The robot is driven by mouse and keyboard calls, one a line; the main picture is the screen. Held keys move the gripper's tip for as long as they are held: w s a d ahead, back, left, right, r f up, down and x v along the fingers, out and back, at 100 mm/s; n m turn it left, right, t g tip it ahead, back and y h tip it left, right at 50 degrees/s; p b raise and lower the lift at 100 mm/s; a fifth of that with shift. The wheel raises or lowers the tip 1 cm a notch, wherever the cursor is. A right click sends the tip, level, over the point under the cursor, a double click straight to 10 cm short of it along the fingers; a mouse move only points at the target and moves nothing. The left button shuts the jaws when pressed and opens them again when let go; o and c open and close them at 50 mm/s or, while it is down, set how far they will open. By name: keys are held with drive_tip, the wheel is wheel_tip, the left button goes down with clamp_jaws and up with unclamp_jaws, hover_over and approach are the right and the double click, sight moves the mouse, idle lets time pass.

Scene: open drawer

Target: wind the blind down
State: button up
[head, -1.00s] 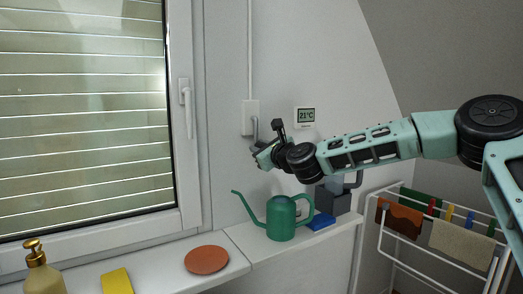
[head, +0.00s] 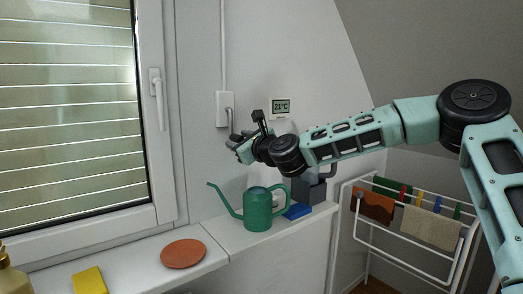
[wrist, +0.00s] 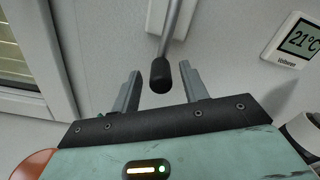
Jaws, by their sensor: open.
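The blind (head: 70,105) with pale horizontal slats covers the visible window pane at the left of the head view; its lower end is not clear. A white crank housing (head: 224,109) sits on the wall right of the window, under a thin white tube. A grey crank arm (head: 230,120) hangs from it; in the wrist view the crank arm (wrist: 171,30) ends in a black knob (wrist: 160,76). My gripper (head: 240,149) is at the crank's lower end. In the wrist view my gripper (wrist: 159,72) is open, its fingers on either side of the knob, with gaps visible.
A thermostat (head: 280,107) is on the wall to the right. Below stand a green watering can (head: 257,210), a blue block (head: 297,211), an orange plate (head: 183,253) and a yellow sponge (head: 89,281) on the sill. A window handle (head: 158,97) is to the left, a drying rack (head: 408,247) to the right.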

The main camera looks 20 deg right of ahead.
drive_tip(key=b+v, duration=0.1)
drive_tip(key=v, duration=1.3)
drive_tip(key=shift+s, duration=0.25)
